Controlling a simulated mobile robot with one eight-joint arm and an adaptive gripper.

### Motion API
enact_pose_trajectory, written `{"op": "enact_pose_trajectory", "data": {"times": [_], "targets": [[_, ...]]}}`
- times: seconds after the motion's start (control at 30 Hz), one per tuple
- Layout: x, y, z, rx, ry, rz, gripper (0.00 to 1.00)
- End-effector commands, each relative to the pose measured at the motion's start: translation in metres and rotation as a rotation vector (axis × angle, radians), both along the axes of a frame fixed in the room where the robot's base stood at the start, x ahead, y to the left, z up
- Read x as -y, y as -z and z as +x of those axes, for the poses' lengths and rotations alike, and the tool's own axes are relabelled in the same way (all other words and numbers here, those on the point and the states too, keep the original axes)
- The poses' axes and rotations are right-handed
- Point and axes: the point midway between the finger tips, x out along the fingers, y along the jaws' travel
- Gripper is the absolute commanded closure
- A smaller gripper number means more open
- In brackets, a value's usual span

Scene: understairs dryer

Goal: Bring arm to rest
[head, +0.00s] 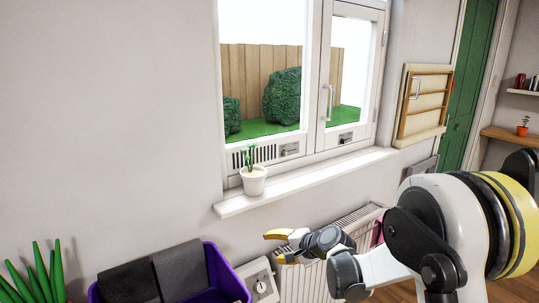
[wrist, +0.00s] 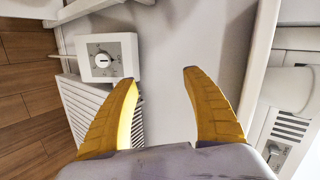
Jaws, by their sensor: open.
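My gripper (head: 273,247) is at the end of my arm, in front of the wall below the window sill. Its two yellow fingers are apart. In the wrist view the open fingers (wrist: 160,78) stand wide with nothing between them but pale wall behind. The gripper touches nothing that I can see. My white, grey and yellow arm reaches in from the right of the head view.
A white sill (head: 307,181) with a potted plant (head: 254,181) is above the gripper. A radiator (wrist: 78,108) and dial box (wrist: 107,58) are close by. A purple crate (head: 222,271) holding dark cloths stands at lower left. A folded wooden rack (head: 423,104) hangs at right.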

Motion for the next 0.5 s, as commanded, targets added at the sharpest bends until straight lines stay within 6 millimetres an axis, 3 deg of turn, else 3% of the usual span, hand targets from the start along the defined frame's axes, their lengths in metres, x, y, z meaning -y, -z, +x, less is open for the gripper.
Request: {"op": "enact_pose_trajectory", "data": {"times": [0.03,0.2,0.5], "targets": [[0.008,-0.02,-0.015,0.014,-0.013,-0.055,0.43],[0.038,-0.071,-0.068,0.057,-0.063,-0.252,0.43],[0.094,-0.12,-0.188,0.109,-0.17,-0.6,0.43]]}}
